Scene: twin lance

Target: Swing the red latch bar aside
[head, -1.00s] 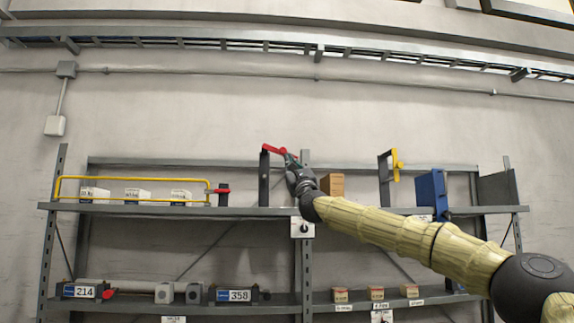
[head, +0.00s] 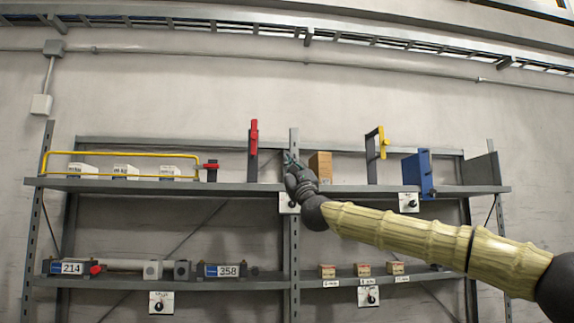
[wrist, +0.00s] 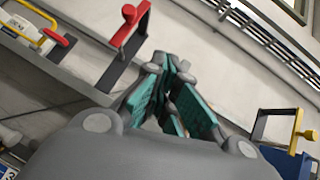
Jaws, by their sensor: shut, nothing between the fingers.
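The red latch bar (head: 254,136) stands upright at the top of a dark post on the upper shelf. In the wrist view the red latch bar (wrist: 130,24) is at the upper left, on its dark bracket. My gripper (head: 290,160) is just right of the post and lower than the bar. A gap shows between them. In the wrist view my gripper's teal-padded fingers (wrist: 166,68) are together with nothing between them, pointing up past the bar's right side.
A yellow bar (head: 382,142) on a similar bracket, a brown box (head: 320,167) and a blue panel (head: 424,174) stand to the right on the upper shelf (head: 240,187). A yellow rail (head: 120,153) guards white boxes at left. Open space lies above the shelf.

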